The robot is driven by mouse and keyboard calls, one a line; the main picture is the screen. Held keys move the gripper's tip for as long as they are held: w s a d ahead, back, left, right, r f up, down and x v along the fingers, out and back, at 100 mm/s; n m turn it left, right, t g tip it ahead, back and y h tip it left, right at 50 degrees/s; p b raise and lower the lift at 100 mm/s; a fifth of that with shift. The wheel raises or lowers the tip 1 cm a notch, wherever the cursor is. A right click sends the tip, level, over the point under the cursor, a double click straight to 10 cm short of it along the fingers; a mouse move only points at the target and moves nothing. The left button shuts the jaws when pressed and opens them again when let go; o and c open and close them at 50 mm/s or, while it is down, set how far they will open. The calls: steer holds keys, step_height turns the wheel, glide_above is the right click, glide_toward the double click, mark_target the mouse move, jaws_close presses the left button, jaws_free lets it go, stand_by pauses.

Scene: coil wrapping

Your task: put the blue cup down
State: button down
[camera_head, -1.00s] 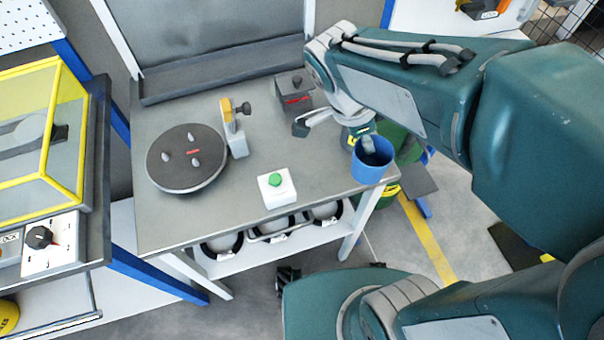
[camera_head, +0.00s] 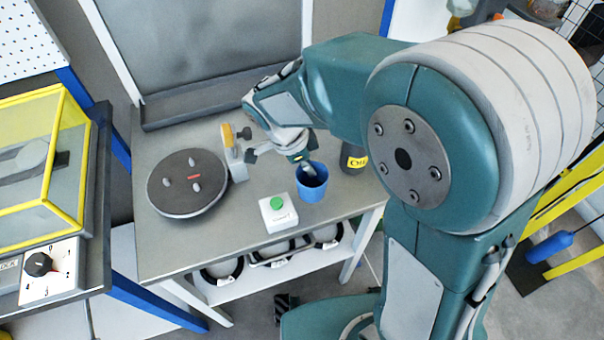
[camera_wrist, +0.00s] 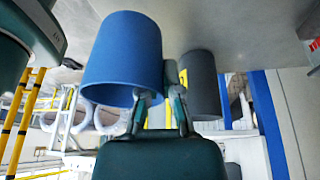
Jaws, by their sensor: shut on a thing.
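The blue cup (camera_head: 312,187) is upright, mouth up, over the right part of the grey workbench (camera_head: 255,185). My gripper (camera_head: 307,169) reaches down to its rim, and a fingertip shows inside the mouth. In the wrist view, the cup (camera_wrist: 120,60) is at the upper left, and my gripper (camera_wrist: 160,100) is shut on its wall at the rim. The cup's base is close to the bench top; I cannot tell whether it touches.
A white box with a green button (camera_head: 277,213) stands just left of the cup. A dark labelled canister (camera_head: 353,160) stands behind it to the right. A dark round turntable (camera_head: 187,183) is at the left. The bench's front edge is close.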

mark_target(304, 177)
steer(key=shift+w+a+f, duration=0.2)
steer(key=shift+w+f, duration=0.3)
steer(key=shift+f, duration=0.35)
steer(key=shift+a+f, duration=0.2)
steer(key=shift+f, duration=0.65)
steer(key=shift+a+f, duration=0.15)
steer(key=shift+f, duration=0.65)
steer(key=shift+d+f, duration=0.1)
steer(key=shift+d, duration=0.05)
steer(key=c, duration=0.8)
jaws_free()
steer(key=v, duration=1.2)
